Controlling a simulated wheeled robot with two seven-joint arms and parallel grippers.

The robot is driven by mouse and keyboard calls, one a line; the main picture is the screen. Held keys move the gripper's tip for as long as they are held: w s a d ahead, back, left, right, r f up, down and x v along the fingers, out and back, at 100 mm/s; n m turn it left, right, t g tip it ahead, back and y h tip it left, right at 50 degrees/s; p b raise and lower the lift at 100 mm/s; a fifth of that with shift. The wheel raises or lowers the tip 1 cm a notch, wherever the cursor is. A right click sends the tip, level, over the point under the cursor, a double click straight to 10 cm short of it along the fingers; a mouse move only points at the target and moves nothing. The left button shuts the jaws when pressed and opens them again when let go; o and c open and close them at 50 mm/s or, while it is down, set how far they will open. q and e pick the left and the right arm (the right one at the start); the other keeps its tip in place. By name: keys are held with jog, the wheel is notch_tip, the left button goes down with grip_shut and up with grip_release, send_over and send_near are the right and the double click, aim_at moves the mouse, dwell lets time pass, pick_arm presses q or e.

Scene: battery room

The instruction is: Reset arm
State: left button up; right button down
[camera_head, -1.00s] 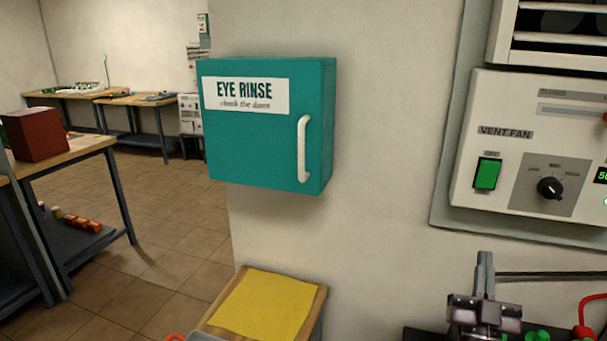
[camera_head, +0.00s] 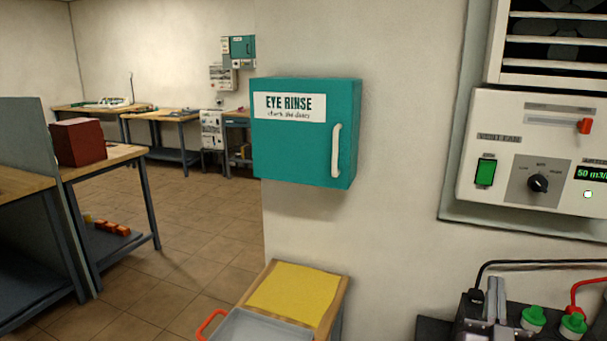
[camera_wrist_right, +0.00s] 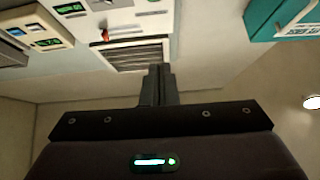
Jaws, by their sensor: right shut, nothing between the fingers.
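My right gripper (camera_head: 496,287) shows at the bottom right of the head view, in front of the wall and beside several green caps (camera_head: 534,317). Its two fingers are together and hold nothing. In the right wrist view the shut fingers (camera_wrist_right: 158,75) point up toward a louvred grille (camera_wrist_right: 135,55). My left gripper is not in view.
The vent fan panel (camera_head: 500,155) is on the wall at right. A teal eye rinse cabinet (camera_head: 300,145), closed, hangs in the middle. Below it are a yellow cloth (camera_head: 292,290) and a grey tray (camera_head: 262,327). Workbenches stand at left, with open tiled floor (camera_head: 190,250) between.

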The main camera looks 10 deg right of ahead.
jog(key=w+a+f+n+g+y, duration=0.1)
jog(key=a+f+n+g+y, duration=0.1)
jog(key=a+f+g+y, duration=0.45)
jog(key=w+a+f+n+g+y, duration=0.1)
jog(key=a+f+g+y, duration=0.15)
jog(key=f, duration=0.65)
jog(key=s+a+f+n+g+y, duration=0.2)
jog(key=s+a+f+g, duration=0.3)
jog(key=s, duration=0.3)
jog(key=s+a+f+n+g+y, duration=0.1)
jog(key=s+a+f+n+g, duration=0.2)
jog(key=s+a+g, duration=0.45)
jog(key=s+d+f+p, duration=0.1)
jog(key=s+f, duration=0.1)
jog(key=f, duration=1.3)
jog(key=s+d+f, duration=0.1)
jog(key=s+f, duration=0.1)
jog(key=f, duration=1.3)
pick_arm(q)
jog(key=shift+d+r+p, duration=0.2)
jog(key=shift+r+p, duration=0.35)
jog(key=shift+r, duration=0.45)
pick_arm(e)
jog(key=s+d+f, duration=0.3)
jog(key=s+f, duration=1.3)
jog(key=s, duration=0.2)
jog(key=shift+s, duration=0.4)
